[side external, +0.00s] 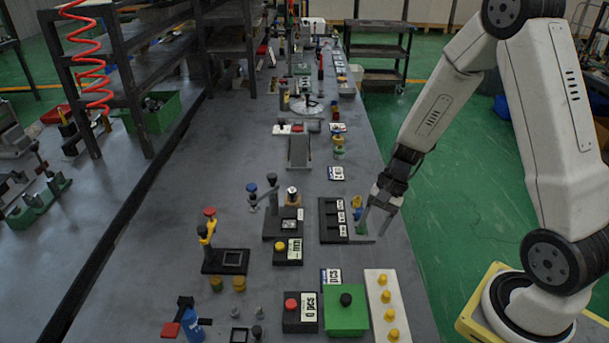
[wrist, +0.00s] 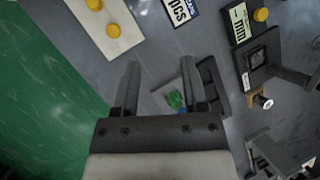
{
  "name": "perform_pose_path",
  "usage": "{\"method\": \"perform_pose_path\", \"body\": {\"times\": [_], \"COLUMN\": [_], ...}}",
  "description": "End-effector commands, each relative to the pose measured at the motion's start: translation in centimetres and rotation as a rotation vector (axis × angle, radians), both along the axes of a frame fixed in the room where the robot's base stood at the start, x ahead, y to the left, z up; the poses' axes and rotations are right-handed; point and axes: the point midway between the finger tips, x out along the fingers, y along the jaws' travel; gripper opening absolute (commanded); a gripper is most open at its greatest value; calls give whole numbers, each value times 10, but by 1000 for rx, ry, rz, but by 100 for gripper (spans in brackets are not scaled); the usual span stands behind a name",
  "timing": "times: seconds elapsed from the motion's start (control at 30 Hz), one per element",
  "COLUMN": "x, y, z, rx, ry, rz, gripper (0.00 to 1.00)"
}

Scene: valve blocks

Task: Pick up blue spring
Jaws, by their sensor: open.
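My gripper (side external: 373,231) is open and hangs at the right side of a black tray (side external: 328,232) with labelled compartments. In the wrist view its two fingers (wrist: 159,64) stand apart with nothing held between their tips. A small blue part (side external: 357,202) shows with yellow at the tray's right edge, behind the gripper. In the wrist view a small blue piece (wrist: 182,111) shows low between the fingers, beside a green piece (wrist: 176,99). It is partly hidden by the gripper body. I cannot make out spring coils on it.
A white board with yellow knobs (side external: 387,309) and a green box with a black knob (side external: 346,310) stand nearer the camera. Black fixtures (side external: 282,222) stand left of the tray.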

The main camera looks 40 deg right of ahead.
Motion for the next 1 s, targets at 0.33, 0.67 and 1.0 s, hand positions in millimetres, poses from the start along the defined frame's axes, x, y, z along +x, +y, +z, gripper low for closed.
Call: {"method": "perform_pose_path", "body": {"times": [0.33,0.67,1.0], "x": [35,59,62], "y": [-49,-121,-166], "z": [-41,-79,-99], "rx": [342,671,835], "ry": [83,50,-11], "rz": [-533,-1003,-1224], "gripper": [55,55,55]}}
